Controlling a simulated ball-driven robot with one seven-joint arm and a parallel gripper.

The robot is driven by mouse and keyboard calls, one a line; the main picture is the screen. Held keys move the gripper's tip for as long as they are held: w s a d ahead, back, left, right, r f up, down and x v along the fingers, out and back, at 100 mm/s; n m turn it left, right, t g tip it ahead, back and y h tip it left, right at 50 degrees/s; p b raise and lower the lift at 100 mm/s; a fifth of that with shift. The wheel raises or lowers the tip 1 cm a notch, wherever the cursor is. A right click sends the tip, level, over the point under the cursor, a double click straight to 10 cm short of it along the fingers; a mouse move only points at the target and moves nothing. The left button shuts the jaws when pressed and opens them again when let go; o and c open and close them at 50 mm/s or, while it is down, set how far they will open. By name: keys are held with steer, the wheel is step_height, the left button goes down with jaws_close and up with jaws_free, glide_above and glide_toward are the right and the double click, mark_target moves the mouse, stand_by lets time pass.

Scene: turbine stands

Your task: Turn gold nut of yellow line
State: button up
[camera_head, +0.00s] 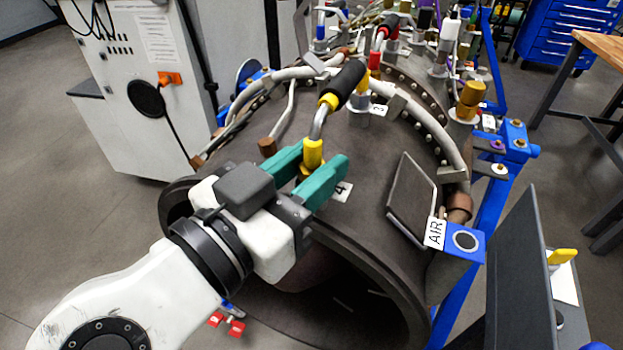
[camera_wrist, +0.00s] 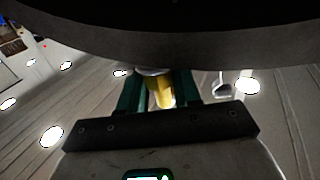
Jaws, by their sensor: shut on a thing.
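A yellow-gold nut (camera_head: 312,152) stands on the dark casing beside the label "4" (camera_head: 342,191). A short grey line (camera_head: 318,124) with a yellow collar (camera_head: 328,101) and a black sleeve (camera_head: 347,80) runs up from it. My gripper (camera_head: 319,160), with teal fingers, is shut on this nut, one finger on each side. In the wrist view the yellow nut (camera_wrist: 161,90) shows between the two fingers. The nut's lower end is partly hidden by the near finger.
The dark turbine casing (camera_head: 373,240) curves under my gripper. A taller gold fitting (camera_head: 470,95), a red line (camera_head: 377,50) and several other lines stand farther back. A blue "AIR" box (camera_head: 464,243) and a dark panel (camera_head: 515,275) are at right. Open floor lies at left.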

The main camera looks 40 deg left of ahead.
steer(key=m+h+b, duration=0.1)
steer(key=m+h, duration=0.1)
steer(key=h, duration=0.1)
steer(key=m+h+b, duration=0.2)
steer(key=h, duration=0.1)
steer(key=shift+a+f+g+h, duration=0.2)
steer(key=shift+g+h, duration=0.1)
steer(key=shift+h, duration=0.1)
steer(key=shift+m+g+h+b, duration=0.8)
steer(key=shift+m+h+b, duration=0.3)
steer(key=shift+m+h, duration=0.6)
steer(key=shift+d+r+h, duration=0.1)
steer(key=shift+h, duration=0.3)
steer(key=o, duration=1)
steer(key=b+v, duration=0.2)
steer(key=v, duration=0.8)
steer(key=shift+s+a+r+b, duration=0.15)
steer(key=shift+s+a+b, duration=0.15)
